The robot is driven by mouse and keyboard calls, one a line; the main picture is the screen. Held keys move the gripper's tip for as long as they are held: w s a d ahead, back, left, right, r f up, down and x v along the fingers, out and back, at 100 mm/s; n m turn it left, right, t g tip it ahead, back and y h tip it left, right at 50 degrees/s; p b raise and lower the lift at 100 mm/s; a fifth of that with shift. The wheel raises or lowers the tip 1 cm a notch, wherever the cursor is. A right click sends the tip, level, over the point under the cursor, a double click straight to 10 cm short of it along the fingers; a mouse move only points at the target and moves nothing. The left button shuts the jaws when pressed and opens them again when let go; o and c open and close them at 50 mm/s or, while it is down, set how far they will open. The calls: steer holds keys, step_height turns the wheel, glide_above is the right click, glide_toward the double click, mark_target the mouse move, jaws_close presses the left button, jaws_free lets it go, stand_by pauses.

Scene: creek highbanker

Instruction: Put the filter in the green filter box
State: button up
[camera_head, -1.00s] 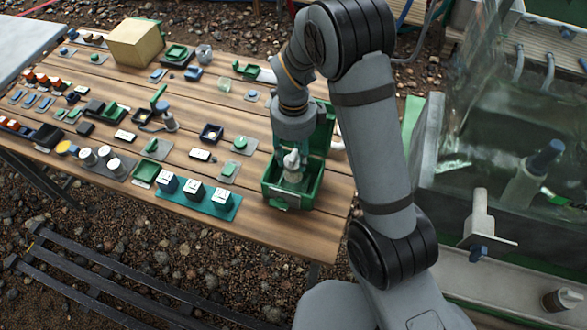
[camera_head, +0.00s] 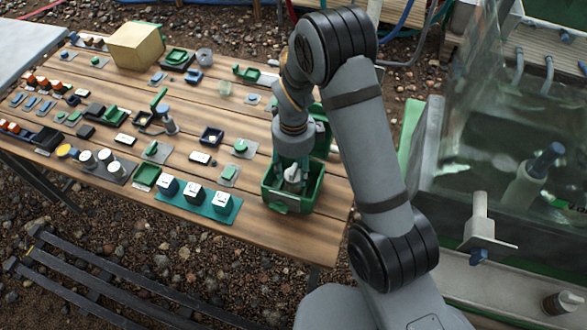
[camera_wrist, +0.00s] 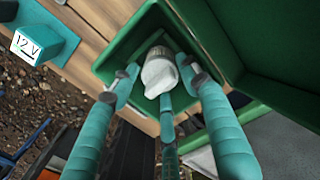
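The green filter box (camera_head: 279,205) stands with its lid raised at the table's front right corner; its wall also shows in the wrist view (camera_wrist: 118,53). The white filter (camera_head: 292,173) is low inside the box opening; in the wrist view the filter (camera_wrist: 160,72) appears between my fingertips, tilted. My gripper (camera_wrist: 160,75) reaches down into the box with its teal fingers around the filter. A narrow gap shows between the left fingertip and the filter, and the right fingertip is very close to it. The filter's underside is hidden.
A teal strip with several white-topped blocks (camera_head: 194,190) lies just left of the box. Many small parts and trays cover the table to the left. The raised lid (camera_wrist: 245,40) stands close beside my fingers. A clear-walled tank (camera_head: 470,130) stands to the right.

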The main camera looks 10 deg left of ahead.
steer(key=shift+o, duration=1.1)
steer(key=shift+r, duration=0.5)
step_height(320, 180, up, 11)
steer(key=shift+r, duration=0.2)
steer(key=shift+c, duration=0.5)
